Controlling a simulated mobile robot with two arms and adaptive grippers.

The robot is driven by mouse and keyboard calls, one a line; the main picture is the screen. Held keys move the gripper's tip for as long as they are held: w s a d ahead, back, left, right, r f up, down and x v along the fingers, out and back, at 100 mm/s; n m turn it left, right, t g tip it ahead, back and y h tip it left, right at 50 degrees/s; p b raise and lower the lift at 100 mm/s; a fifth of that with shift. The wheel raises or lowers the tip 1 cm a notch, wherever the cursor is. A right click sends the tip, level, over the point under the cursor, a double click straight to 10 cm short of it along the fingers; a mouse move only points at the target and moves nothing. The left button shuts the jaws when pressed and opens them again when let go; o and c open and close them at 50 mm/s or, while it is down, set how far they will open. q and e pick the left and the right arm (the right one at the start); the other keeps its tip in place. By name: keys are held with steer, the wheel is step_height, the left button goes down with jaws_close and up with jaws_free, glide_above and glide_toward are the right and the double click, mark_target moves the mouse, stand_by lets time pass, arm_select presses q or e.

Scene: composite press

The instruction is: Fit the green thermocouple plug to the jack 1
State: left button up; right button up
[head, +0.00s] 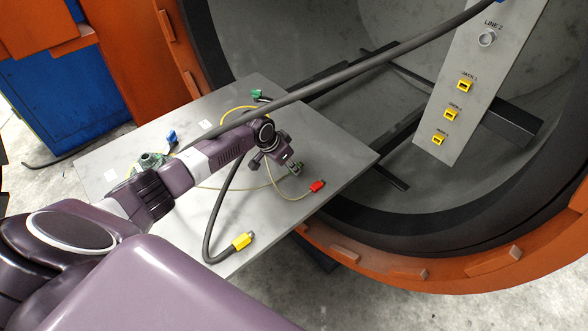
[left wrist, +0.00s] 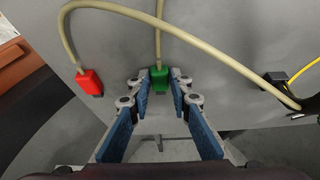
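The green thermocouple plug (left wrist: 160,80) lies on the grey table at the end of a beige cable, and shows small in the head view (head: 295,168). My left gripper (left wrist: 161,84) points down at it, with its blue-padded fingers apart and the tips on either side of the plug. A narrow gap seems to show on each side; contact is unclear. In the head view, the left gripper (head: 285,165) is over the table's right part. Three yellow jacks sit on the grey panel; the top one (head: 465,85) appears labelled jack 1 and is empty. My right gripper is not in view.
A red plug (head: 317,186), yellow connector (head: 241,241), blue connector (head: 171,136) and another green connector (head: 258,95) lie on the table (head: 345,150). A thick dark hose (head: 330,83) crosses above it. The orange-rimmed chamber (head: 400,265) surrounds the panel (head: 488,75).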

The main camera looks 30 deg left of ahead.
arm_select(q)
jaws_close()
steer(key=shift+r+p, duration=0.4)
steer(key=shift+p, duration=0.15)
stand_by(0.4)
steer(key=shift+r, duration=0.15)
steer(key=shift+r+p, duration=2.4)
steer(key=shift+p, duration=0.1)
